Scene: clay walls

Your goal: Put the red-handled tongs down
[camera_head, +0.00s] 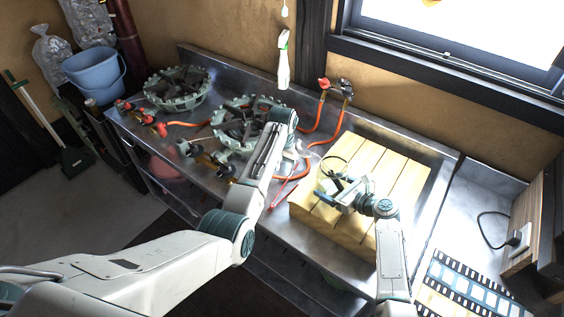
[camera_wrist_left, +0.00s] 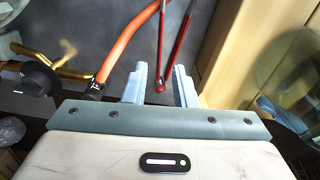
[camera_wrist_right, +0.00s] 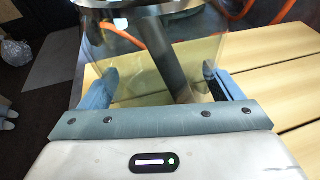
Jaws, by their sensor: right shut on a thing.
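The red-handled tongs (camera_head: 288,181) lie low over the steel counter, just left of the slatted wooden block. In the left wrist view the red arms of the tongs (camera_wrist_left: 174,45) spread away from their joined end, which sits between my left fingers. My left gripper (camera_wrist_left: 160,88) has its fingers apart, with gaps beside the tongs. In the head view it is partly hidden by its own arm. My right gripper (camera_wrist_right: 160,90) is shut on a clear glass vessel (camera_wrist_right: 120,62) over the wooden block; its dark round rim (camera_head: 334,157) shows in the head view.
The slatted wooden block (camera_head: 400,185) fills the counter's right part. Orange hoses (camera_head: 325,125), brass valves (camera_head: 215,162) and green toothed wheels (camera_head: 177,88) crowd the left and middle. A spray bottle (camera_head: 283,65) is at the back. A film-strip mat (camera_head: 470,285) lies at right.

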